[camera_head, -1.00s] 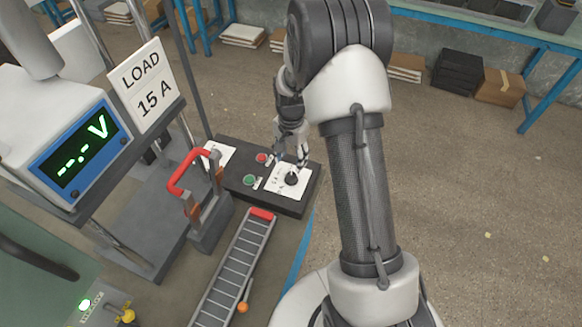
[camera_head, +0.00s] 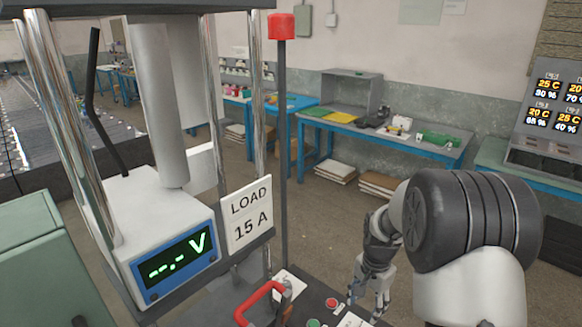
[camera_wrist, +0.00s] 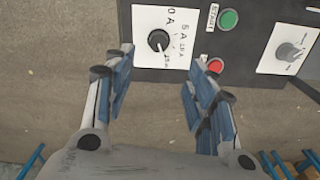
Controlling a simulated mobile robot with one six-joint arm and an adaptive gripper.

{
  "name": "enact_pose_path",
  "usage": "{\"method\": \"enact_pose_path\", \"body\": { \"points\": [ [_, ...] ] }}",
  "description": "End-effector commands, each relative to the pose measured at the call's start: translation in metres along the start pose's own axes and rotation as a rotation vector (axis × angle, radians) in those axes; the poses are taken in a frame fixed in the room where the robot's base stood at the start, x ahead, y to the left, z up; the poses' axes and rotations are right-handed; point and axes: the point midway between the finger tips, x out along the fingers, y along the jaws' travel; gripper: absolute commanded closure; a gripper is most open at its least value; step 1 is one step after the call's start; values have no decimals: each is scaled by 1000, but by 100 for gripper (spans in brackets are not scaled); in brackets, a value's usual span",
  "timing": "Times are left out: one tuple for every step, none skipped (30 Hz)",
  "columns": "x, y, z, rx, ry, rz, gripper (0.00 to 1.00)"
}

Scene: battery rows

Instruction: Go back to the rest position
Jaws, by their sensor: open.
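My gripper (camera_wrist: 160,88) is open and empty, its two blue-padded fingers spread apart. In the wrist view, a black dial knob (camera_wrist: 158,40) on a white scale plate lies just beyond the fingertips, apart from them. Its white pointer mark slants to the lower right. In the head view, my gripper (camera_head: 370,295) hangs over the dark control box (camera_head: 297,304), right of the red button (camera_head: 332,303). The knob is not clearly visible in the head view.
The green button (camera_wrist: 229,18) and a second grey knob (camera_wrist: 290,52) sit on the box. A red lever handle (camera_head: 262,300) rises left of the buttons. A meter (camera_head: 178,265) reads "--.- V", beside a "LOAD 15 A" sign (camera_head: 249,213). Blue tables (camera_head: 385,140) stand at the back.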

Motion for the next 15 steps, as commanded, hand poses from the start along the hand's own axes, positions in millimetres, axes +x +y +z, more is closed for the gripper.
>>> {"method": "enact_pose_path", "body": {
  "points": [
    [-21,0,6,-32,16,-15,49],
    [-32,1,10,-55,24,-22,49],
    [-49,3,17,-92,36,-33,49],
    [-63,5,24,-122,46,-41,49],
    [-76,8,30,-152,56,-50,49],
    [-93,13,40,-194,69,-60,49],
    [-105,16,48,-225,79,-67,49],
    [-116,20,55,-257,90,-75,49],
    [-131,26,66,-298,103,-84,49],
    [-141,32,74,-330,113,-90,49],
    [-150,36,82,-361,124,-97,49],
    [-162,44,93,-403,139,-106,49],
    [-170,49,101,-434,151,-112,49],
    [-178,55,109,-464,162,-118,49],
    [-187,64,120,-505,178,-127,49]
  ]
}}
